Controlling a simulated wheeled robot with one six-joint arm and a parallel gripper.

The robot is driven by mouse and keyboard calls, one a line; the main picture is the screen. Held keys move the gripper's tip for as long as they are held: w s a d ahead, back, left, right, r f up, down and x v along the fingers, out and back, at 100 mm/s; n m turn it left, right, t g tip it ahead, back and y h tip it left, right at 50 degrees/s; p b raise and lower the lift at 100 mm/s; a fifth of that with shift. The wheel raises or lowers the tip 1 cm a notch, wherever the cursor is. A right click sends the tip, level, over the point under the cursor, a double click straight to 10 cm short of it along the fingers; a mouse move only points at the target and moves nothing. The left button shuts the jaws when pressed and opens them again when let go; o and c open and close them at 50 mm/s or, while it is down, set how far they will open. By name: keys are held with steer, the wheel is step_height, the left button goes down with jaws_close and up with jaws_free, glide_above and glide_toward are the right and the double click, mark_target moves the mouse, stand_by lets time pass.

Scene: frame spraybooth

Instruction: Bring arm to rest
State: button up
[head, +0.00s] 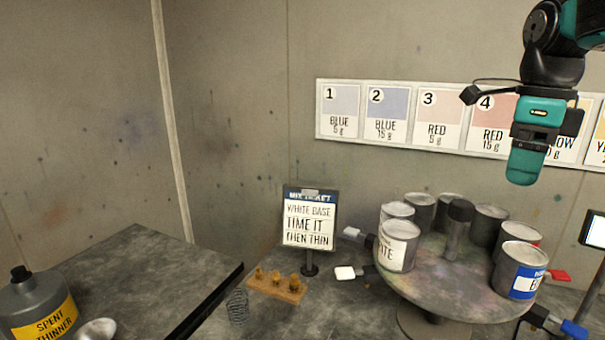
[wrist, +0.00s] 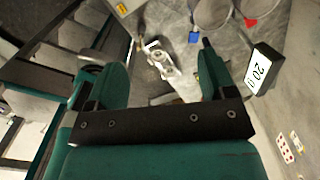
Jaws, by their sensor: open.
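My arm hangs down at the upper right of the head view, with its teal end (head: 527,150) in front of the colour chart and above the turntable. My gripper (wrist: 165,62) shows in the wrist view with its two teal fingers spread apart. Nothing is between the fingers; the gap shows the grey floor or bench well beyond, with a pale metal object (wrist: 160,62) on it. The fingertips are not clearly seen in the head view.
A round turntable (head: 450,285) bears several paint cans. A ticket stand (head: 310,222) and a wooden block with brass weights (head: 277,287) stand left of it. A spent thinner jug (head: 40,305) is at lower left. A display reading 20 (wrist: 263,68) shows in the wrist view.

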steer(key=s+a+f+n+y+b, duration=0.1)
steer(key=s+a+f+n, duration=0.7)
steer(key=n, duration=0.9)
steer(key=s+a+f+n+y+b, duration=0.1)
steer(key=s+a+f+n+y, duration=0.2)
steer(key=s+a+f+n, duration=0.4)
steer(key=s+a+n, duration=0.2)
steer(key=a+n, duration=0.4)
steer(key=n, duration=0.4)
steer(key=shift+f+n+b, duration=0.4)
